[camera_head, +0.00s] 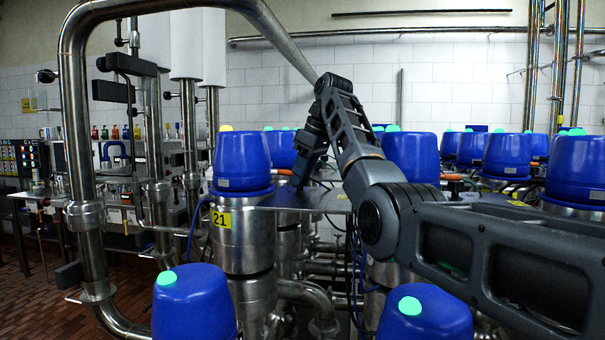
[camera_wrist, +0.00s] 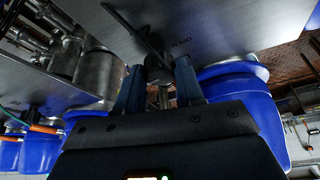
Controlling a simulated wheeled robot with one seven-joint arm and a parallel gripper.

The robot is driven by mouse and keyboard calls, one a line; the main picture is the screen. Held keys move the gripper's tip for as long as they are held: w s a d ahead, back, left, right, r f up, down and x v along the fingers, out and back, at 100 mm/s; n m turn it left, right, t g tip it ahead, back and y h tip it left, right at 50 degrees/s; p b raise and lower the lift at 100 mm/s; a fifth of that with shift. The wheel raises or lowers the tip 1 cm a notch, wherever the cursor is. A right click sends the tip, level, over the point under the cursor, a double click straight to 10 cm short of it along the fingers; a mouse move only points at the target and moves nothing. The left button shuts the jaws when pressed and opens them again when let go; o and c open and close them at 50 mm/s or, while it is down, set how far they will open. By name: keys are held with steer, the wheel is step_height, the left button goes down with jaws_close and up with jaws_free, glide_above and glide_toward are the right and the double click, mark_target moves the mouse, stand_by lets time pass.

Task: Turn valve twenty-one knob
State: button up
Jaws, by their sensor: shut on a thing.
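Valve twenty-one (camera_head: 240,240) is a steel valve body with a blue cap (camera_head: 242,160) and a yellow label (camera_head: 222,219) reading 21. The cap's top light is yellow. My gripper (camera_head: 299,178) points down just right of this cap, over a flat metal plate (camera_head: 270,203). In the wrist view my gripper (camera_wrist: 157,77) has its two fingers closed around a small dark knob (camera_wrist: 153,62) by the metal plate (camera_wrist: 215,25). The fingers hide much of the knob, and the head view does not show it clearly. A large blue cap (camera_wrist: 245,85) stands close beside the fingers.
Blue-capped valves with green lights stand in front (camera_head: 193,305), (camera_head: 425,315) and behind my arm (camera_head: 412,155). A thick steel pipe (camera_head: 75,120) arches at the left. Blue cables (camera_head: 196,225) hang beside valve twenty-one. Room around the gripper is tight.

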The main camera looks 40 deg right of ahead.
steer(key=shift+m, duration=0.4)
steer(key=m, duration=0.2)
steer(key=m+h, duration=0.1)
steer(key=shift+a+m+h, duration=0.2)
steer(key=shift+m+h, duration=0.1)
steer(key=shift+m, duration=0.1)
steer(key=m+h, duration=0.1)
steer(key=m, duration=0.2)
steer(key=shift+a+m, duration=0.1)
steer(key=shift+m, duration=0.2)
steer(key=m+h, duration=0.1)
steer(key=m, duration=0.1)
steer(key=m+g+h, duration=0.1)
steer(key=m, duration=0.1)
steer(key=shift+a+m, duration=0.15)
steer(key=shift+m, duration=0.15)
steer(key=shift+w+m+g+h, duration=0.15)
steer(key=shift+m+g+h, duration=0.3)
steer(key=shift+m, duration=1.45)
steer(key=shift+a, duration=0.1)
steer(key=o, duration=1)
steer(key=shift+o, duration=0.2)
